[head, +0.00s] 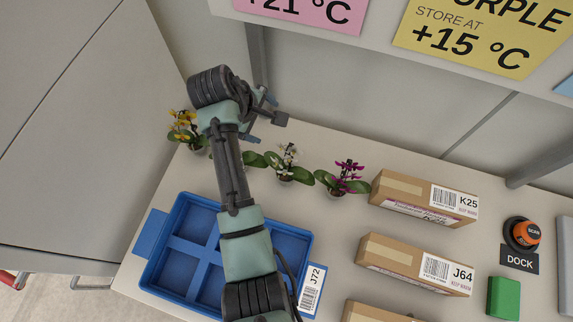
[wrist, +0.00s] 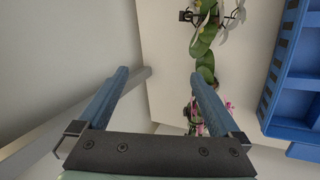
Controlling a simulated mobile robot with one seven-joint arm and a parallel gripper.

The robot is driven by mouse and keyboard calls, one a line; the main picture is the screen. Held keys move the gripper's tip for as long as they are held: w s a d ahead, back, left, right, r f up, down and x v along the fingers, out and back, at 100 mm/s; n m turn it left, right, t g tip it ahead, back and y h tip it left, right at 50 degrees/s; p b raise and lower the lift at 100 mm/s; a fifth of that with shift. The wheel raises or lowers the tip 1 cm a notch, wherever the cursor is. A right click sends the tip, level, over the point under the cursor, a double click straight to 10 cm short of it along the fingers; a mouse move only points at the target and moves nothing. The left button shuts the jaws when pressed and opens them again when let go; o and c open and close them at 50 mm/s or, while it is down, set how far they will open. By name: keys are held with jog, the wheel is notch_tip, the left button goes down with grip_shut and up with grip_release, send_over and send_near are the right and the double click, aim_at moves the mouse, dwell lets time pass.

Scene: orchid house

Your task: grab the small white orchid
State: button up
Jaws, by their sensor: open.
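The small white orchid (head: 288,158) stands upright on the pale bench in the head view, between a yellow orchid (head: 184,128) at left and a purple orchid (head: 346,174) at right. Green leaves spread at its base. My gripper (head: 261,118) is open and empty, up and left of the white orchid and apart from it. In the wrist view, my gripper's two blue fingers (wrist: 158,76) are spread with nothing between them. Green leaves (wrist: 203,42) and purple blooms (wrist: 226,106) show beside and behind the right finger. I cannot clearly pick out the white blooms there.
A blue compartment tray (head: 185,205), labelled J72, sits below my arm; it also shows in the wrist view (wrist: 296,83). Cartons K25 (head: 425,198) and J64 (head: 415,264) lie right of the orchids. A shelf with temperature signs (head: 305,12) overhangs the back.

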aim_at(287, 174)
jog(key=s+d+f+n+g+b, duration=0.1)
jog(key=s+f+b, duration=0.1)
jog(key=f, duration=0.2)
jog(key=s+d+f+n+g+h+b, duration=0.1)
jog(key=s+f+b, duration=0.1)
jog(key=f, duration=0.2)
jog(key=s+d+f+n+g+b, duration=0.1)
jog(key=f+b, duration=0.2)
jog(key=f, duration=0.2)
jog(key=shift+s+n+g+h, duration=0.3)
jog(key=shift+s+n+h, duration=0.1)
jog(key=shift+d+f+b, duration=0.25)
jog(key=shift+f+b, duration=0.1)
jog(key=shift+f, duration=0.05)
jog(key=b+x, duration=0.3)
jog(key=b, duration=0.1)
jog(key=shift+w+f+b, duration=0.15)
jog(key=shift+f+b, duration=0.25)
jog(key=shift+d+f+b, duration=0.3)
jog(key=shift+f+b, duration=0.25)
jog(key=shift+b, duration=0.15)
jog(key=shift+r, duration=0.1)
grip_shut()
